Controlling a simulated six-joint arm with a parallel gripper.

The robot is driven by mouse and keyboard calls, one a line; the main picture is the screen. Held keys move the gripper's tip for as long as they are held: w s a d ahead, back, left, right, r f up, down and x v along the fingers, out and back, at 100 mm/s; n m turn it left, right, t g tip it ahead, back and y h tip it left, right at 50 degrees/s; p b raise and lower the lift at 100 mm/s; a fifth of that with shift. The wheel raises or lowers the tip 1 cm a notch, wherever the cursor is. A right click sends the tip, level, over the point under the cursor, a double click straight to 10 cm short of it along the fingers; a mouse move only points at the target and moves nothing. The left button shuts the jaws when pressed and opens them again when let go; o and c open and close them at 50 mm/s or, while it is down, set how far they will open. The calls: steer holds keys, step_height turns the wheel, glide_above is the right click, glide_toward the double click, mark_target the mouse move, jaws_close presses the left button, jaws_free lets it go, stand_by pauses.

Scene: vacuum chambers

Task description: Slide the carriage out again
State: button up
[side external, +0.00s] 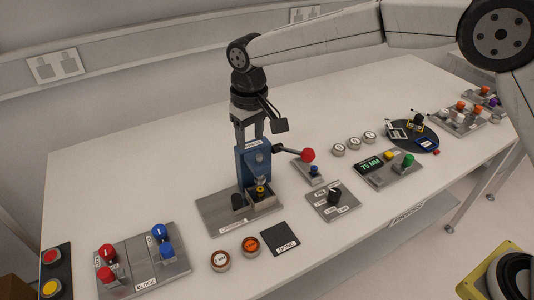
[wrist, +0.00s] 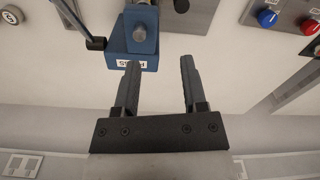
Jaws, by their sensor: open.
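The blue press (side external: 252,165) stands on a grey base plate (side external: 215,212) in the side view. A grey carriage (side external: 268,203) sits low at its front, with a small yellow-and-black part (side external: 261,190) in it. How far the carriage sits under the press head is hard to tell. My gripper (side external: 250,138) points down at the top of the press, its fingers apart. In the wrist view, the open gripper (wrist: 160,65) has nothing between its fingers, and the blue press housing (wrist: 132,62) with its label lies just beyond them. The carriage is not visible there.
The press lever with a red knob (side external: 308,155) sticks out to the right. Red and blue parts stand on a block plate (side external: 133,250) at the left. A black pad (side external: 280,238) lies in front, a selector plate (side external: 333,200) and display panel (side external: 371,167) to the right.

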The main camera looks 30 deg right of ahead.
steer(key=a+f, duration=0.1)
steer(key=a, duration=0.3)
glide_above(237, 198)
step_height(237, 198, down, 10)
steer(key=shift+f, duration=0.15)
steer(key=shift+f, duration=3.75)
jaws_close()
